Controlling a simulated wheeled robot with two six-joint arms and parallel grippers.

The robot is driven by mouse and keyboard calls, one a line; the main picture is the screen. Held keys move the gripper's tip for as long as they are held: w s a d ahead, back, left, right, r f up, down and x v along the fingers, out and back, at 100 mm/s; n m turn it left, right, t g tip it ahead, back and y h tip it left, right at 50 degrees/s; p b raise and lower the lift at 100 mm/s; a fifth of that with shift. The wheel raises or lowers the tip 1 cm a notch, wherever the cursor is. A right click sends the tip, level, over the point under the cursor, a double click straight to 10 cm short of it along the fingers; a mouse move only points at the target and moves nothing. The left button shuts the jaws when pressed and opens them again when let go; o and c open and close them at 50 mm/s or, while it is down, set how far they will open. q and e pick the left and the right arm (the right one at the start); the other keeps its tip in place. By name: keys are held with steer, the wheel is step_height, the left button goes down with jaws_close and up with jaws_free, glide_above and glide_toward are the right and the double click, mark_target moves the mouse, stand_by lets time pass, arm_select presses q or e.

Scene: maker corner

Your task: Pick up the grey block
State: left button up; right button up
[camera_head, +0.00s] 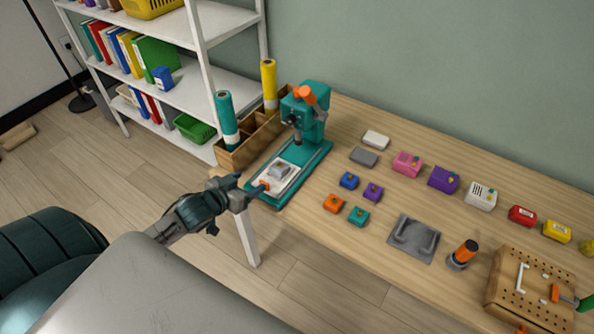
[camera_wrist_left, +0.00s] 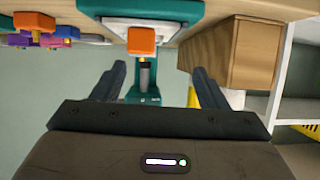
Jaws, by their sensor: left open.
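A flat grey block (camera_head: 363,156) lies on the wooden table, just in front of a white block (camera_head: 376,139) and right of the teal press (camera_head: 312,115). Another small grey piece (camera_head: 280,171) sits on the pale plate of the press base. My right gripper is not in view.
Small coloured blocks (camera_head: 349,180) lie in front of the grey block. A grey tray (camera_head: 413,238), an orange-handled tool (camera_head: 464,253) and a pegboard (camera_head: 531,282) are to the right. A wooden box (camera_head: 250,139) with upright rolls stands left of the press, beside a white shelf (camera_head: 195,100).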

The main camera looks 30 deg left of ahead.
mark_target(275, 169)
arm_select(q)
steer(key=shift+t+h, duration=0.3)
steer(key=w, duration=0.1)
steer(key=w+d, duration=0.1)
steer(key=w, duration=0.1)
steer(key=w+d, duration=0.1)
steer(key=shift+w+r+b, duration=0.2)
steer(key=shift+w+b, duration=0.15)
steer(key=shift+w, duration=0.05)
steer(key=shift+x, duration=0.8)
steer(key=w+f, duration=0.1)
steer(key=w+d+f, duration=0.1)
steer(key=w, duration=0.1)
steer(key=shift+w+f+p, duration=0.2)
steer(key=shift+w+p, duration=0.1)
steer(key=shift+p, duration=0.05)
steer(key=c, duration=1.2)
steer(key=shift+o, duration=0.2)
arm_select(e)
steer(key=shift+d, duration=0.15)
arm_select(q)
steer(key=shift+r, duration=0.1)
